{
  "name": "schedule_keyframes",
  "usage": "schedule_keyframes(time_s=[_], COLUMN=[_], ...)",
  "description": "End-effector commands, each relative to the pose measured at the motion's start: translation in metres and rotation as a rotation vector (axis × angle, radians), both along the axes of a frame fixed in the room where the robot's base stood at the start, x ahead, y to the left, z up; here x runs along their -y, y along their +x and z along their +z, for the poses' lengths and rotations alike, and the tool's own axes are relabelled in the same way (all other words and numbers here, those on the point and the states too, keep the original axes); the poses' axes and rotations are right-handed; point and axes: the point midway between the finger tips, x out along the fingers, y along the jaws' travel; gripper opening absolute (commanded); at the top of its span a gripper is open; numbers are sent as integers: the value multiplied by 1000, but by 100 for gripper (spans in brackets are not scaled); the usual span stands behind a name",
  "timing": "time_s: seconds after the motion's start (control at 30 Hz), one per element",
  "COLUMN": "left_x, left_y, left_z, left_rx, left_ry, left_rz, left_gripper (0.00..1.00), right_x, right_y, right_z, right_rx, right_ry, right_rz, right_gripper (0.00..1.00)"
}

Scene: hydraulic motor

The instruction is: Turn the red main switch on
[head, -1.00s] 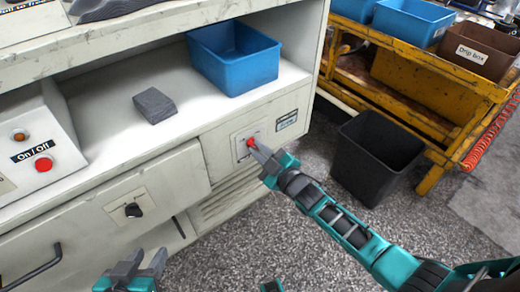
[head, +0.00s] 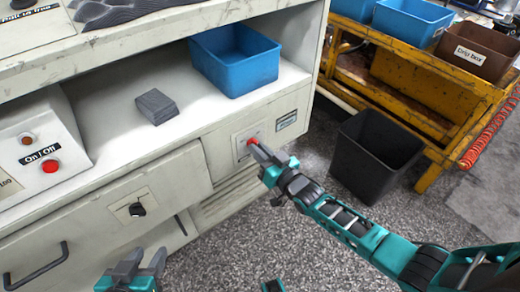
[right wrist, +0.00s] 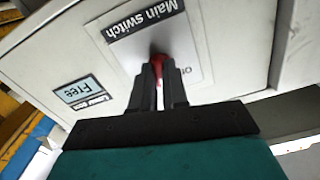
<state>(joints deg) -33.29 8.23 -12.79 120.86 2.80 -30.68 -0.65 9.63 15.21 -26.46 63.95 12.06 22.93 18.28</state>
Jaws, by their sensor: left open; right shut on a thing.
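The red main switch (head: 252,141) sits on a pale plate on the cabinet's front, below the shelf with the blue bin. In the right wrist view the red switch (right wrist: 160,72) shows between my fingers, under a black "Main switch" label (right wrist: 147,19). My right gripper (head: 257,150) is shut on the switch, with one finger on each side; the fingers hide much of it. My left gripper (head: 142,267) is open and empty at the bottom of the head view, in front of the cabinet and away from the switch.
A black knob (head: 137,209) and a red On/Off button (head: 50,166) are on the cabinet at left. A blue bin (head: 235,57) and a grey block (head: 156,106) rest on the shelf. A black bin (head: 376,155) stands on the floor beside a yellow rack (head: 440,115).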

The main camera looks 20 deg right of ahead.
Motion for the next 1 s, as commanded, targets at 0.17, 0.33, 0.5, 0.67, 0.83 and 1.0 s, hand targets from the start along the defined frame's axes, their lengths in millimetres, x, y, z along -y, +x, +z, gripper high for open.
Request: schedule_keyframes(time_s=[0.17, 0.33, 0.5, 0.67, 0.83, 1.0], left_x=[0, 0, 1, 2, 3, 3], left_y=[0, 0, 0, 1, 1, 1], left_z=[0, 0, 0, 1, 2, 1], left_rx=[1, 3, 4, 5, 7, 7], left_ry=[0, -1, -2, -4, -5, -6], left_rz=[0, -1, -1, -3, -5, -5], left_gripper=[43, 43, 43, 43, 43, 43], right_x=[0, 0, 0, 0, 0, 0], right_y=[0, 0, 0, 0, 0, 0], right_z=[0, 0, -1, 0, 0, 0], right_rx=[-58, -107, -149, -177, -195, -204], right_ry=[156, 293, 408, 485, 538, 559], right_rz=[0, 0, 1, 0, 0, 0], right_gripper=[0, 0, 0, 0, 0, 0])
